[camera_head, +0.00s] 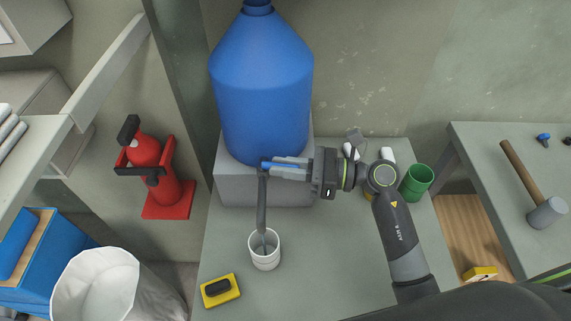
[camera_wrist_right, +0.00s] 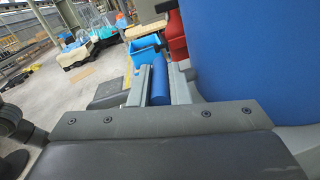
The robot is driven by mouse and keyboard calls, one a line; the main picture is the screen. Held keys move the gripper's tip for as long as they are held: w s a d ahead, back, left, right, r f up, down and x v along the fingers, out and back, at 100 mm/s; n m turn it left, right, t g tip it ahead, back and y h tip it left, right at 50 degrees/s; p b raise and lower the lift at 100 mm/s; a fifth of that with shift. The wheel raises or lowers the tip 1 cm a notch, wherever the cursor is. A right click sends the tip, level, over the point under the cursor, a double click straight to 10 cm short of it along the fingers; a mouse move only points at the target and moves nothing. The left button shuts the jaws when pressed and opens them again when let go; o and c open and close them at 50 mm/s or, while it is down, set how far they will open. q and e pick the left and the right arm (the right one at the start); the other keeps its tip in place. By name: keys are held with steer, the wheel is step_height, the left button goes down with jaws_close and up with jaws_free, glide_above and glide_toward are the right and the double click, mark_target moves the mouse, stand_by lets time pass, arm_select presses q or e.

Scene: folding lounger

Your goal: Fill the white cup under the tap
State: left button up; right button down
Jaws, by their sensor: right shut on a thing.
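The white cup (camera_head: 265,259) stands upright on the grey table below the tap. The large blue water jug (camera_head: 262,95) rests on a grey block behind it. A dark grey column (camera_head: 262,205) runs down from the tap into the cup's mouth; I cannot tell whether it is a spout or a stream. My right gripper (camera_head: 279,168) is at the jug's tap, shut on the blue tap handle (camera_wrist_right: 160,82), which shows between its fingers in the right wrist view. The cup's fill level is unclear. My left gripper is not in view.
A yellow sponge with a black top (camera_head: 220,290) lies left of the cup. A green cup (camera_head: 416,182) and small white items stand behind my right arm. A red fire extinguisher (camera_head: 147,150) is at left. A hammer (camera_head: 534,187) lies on the right table. The front table middle is clear.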

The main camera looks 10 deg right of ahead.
steer(key=shift+s+a+m+t+h, duration=0.15)
steer(key=shift+s+m+t+h, duration=0.1)
steer(key=shift+m+t+h, duration=0.65)
steer(key=shift+y, duration=0.3)
steer(key=c, duration=1.4)
jaws_free()
steer(key=shift+o, duration=0.2)
steer(key=shift+s+d+f, duration=0.1)
steer(key=shift+s+d, duration=0.1)
steer(key=shift+d, duration=0.25)
steer(key=b+v, duration=0.5)
steer(key=v, duration=1.1)
steer(key=shift+s+d, duration=0.15)
steer(key=shift+s, duration=0.1)
steer(key=shift+f, duration=0.1)
